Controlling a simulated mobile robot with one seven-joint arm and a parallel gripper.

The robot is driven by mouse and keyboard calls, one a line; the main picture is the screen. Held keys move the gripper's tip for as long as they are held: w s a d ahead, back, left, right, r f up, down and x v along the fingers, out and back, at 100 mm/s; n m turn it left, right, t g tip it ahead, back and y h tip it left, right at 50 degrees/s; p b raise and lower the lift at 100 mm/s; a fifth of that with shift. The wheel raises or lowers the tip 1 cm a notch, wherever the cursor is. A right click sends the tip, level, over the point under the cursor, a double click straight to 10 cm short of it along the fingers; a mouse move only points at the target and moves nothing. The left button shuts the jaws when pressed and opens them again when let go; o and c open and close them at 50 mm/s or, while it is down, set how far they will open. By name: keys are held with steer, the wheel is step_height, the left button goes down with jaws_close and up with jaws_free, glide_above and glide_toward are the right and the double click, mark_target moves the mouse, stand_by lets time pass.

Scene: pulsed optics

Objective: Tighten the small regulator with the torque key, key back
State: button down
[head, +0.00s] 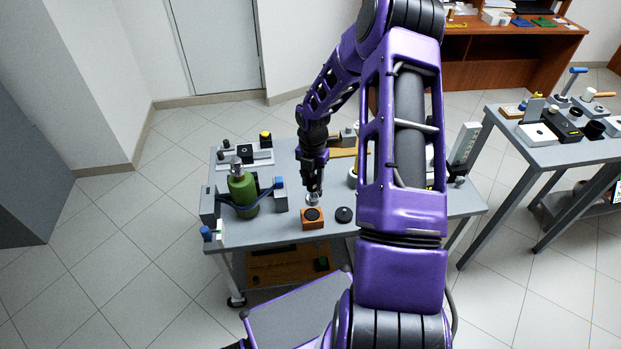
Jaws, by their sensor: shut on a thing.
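My gripper (314,189) points down over the front middle of the grey table and is shut on a small pale metallic thing (313,199), which I take for the torque key; its shape is mostly hidden. Just below and in front stands an orange-brown block (312,224) with a dark round top. I cannot tell whether the held thing touches the block. At the left, a green cylinder (243,192) stands upright with a metal fitting (236,167) on top, perhaps the small regulator. A blue hose (262,198) runs beside it.
A black round disc (344,215) lies right of the block. A pale plate with black and yellow-topped parts (262,150) is at the back left. My arm hides much of the right of the table (285,233). A second table (545,150) stands at the right.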

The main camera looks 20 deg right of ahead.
mark_target(312, 196)
stand_by(0.3)
steer(key=shift+f+b, duration=1.75)
steer(key=shift+f, duration=1)
steer(key=shift+f+b, duration=0.6)
steer(key=shift+f, duration=0.4)
steer(key=shift+f+b, duration=0.6)
steer(key=shift+f, duration=0.25)
steer(key=shift+c, duration=1.8)
jaws_free()
steer(key=shift+r, duration=0.1)
step_height(312, 196, up, 17)
steer(key=p, duration=0.3)
steer(key=shift+r, duration=0.2)
steer(key=shift+r+p, duration=1.5)
steer(key=shift+r, duration=0.5)
steer(key=shift+w, duration=0.1)
